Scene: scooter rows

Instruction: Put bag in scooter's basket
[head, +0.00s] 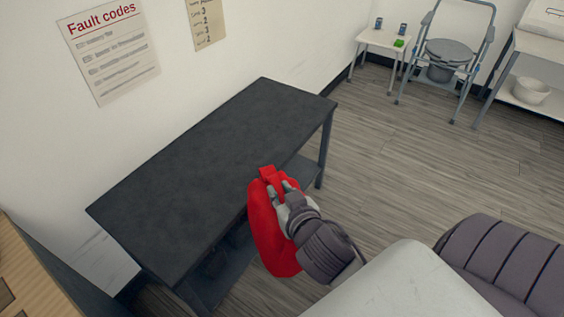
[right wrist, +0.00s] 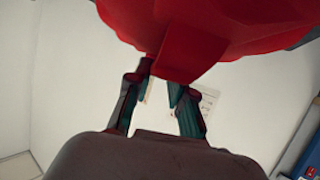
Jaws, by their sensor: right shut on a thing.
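A red bag (head: 267,232) hangs from my right gripper (head: 274,184) in the head view, in front of the near long edge of a dark table. The gripper's fingers are shut on the upper part of the bag. In the right wrist view the bag (right wrist: 215,30) fills the top of the picture, and the fingertips of my right gripper (right wrist: 162,82) reach its lower edge there. Part of the bag is hidden behind the gripper and wrist. No scooter or basket shows in either view. My left gripper is not in view.
The dark table (head: 205,155) has a bare top and stands along the white wall. A small white table (head: 380,38) with small items, a commode chair (head: 447,55) and a white shelf unit (head: 540,45) with a bowl (head: 530,90) stand at the back right. The wooden floor (head: 410,150) between is clear.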

